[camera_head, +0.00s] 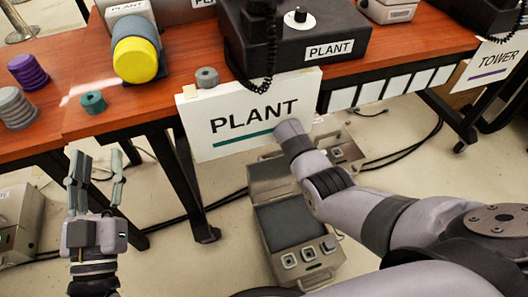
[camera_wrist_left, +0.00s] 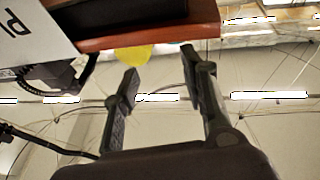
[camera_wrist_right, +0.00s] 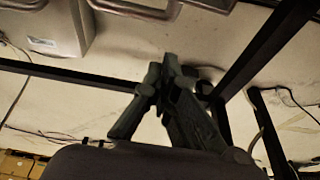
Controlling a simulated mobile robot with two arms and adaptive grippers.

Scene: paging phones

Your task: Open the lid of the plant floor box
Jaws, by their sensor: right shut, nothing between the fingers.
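The plant floor box is a grey case (camera_head: 303,262) on the floor below the white PLANT sign (camera_head: 240,117). Its lid (camera_head: 279,176) stands raised at the back, showing a dark grey inside and a front strip with several round controls. My right arm reaches across the box's right side, and its gripper is hidden behind the sign in the head view. In the right wrist view my right gripper (camera_wrist_right: 168,78) is shut and empty, apart from any box. My left gripper (camera_head: 95,172) is open and empty, left of the box; its fingers also show in the left wrist view (camera_wrist_left: 160,72).
The wooden table (camera_head: 100,70) holds a yellow-topped grey cylinder (camera_head: 137,58), a black PLANT phone (camera_head: 290,35) and small rings. Table legs (camera_head: 190,185) and floor cables stand near the box. Another grey box (camera_head: 348,150) lies behind it.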

